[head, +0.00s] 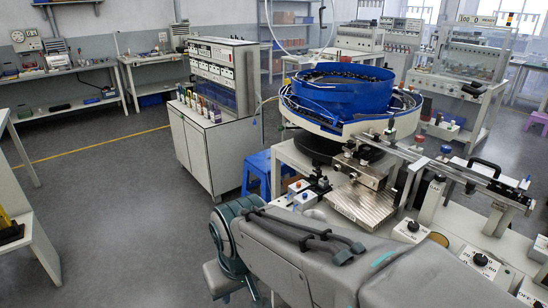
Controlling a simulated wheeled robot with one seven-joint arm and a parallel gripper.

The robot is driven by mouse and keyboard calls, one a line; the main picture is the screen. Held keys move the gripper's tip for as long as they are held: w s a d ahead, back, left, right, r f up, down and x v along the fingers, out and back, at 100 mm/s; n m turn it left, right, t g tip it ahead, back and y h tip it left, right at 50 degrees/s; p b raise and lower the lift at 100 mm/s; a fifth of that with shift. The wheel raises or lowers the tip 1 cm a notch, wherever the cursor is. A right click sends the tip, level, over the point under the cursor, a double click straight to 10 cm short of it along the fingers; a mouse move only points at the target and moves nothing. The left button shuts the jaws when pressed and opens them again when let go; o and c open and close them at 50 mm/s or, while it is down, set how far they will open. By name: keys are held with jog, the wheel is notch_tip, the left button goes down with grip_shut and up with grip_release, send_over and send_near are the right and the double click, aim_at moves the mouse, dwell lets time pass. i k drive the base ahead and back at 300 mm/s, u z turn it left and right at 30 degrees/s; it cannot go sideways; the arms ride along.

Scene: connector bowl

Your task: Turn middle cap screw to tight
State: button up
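The blue feeder bowl (345,97) sits on a round white base on the machine table at the right. A metal rail (450,170) runs from the bowl to the lower right. Small dark, blue and red-topped fittings stand along it, among them a blue-topped one (445,150). A metal block (365,168) with small dark knobs sits in front of the bowl. I cannot tell which small part is the middle cap screw, nor how tight any is. My grey arm crosses the bottom foreground. My gripper is not in view.
Control boxes with a round dial (413,226) and another dial (481,260) stand along the table's near side. A blue stool (258,170) stands beside the table, near a grey cabinet (205,145). The floor at left centre is clear.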

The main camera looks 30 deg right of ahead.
aim_at(353, 176)
jog(key=i, duration=0.65)
jog(key=z, duration=0.95)
jog(key=i, duration=0.55)
jog(key=z, duration=0.65)
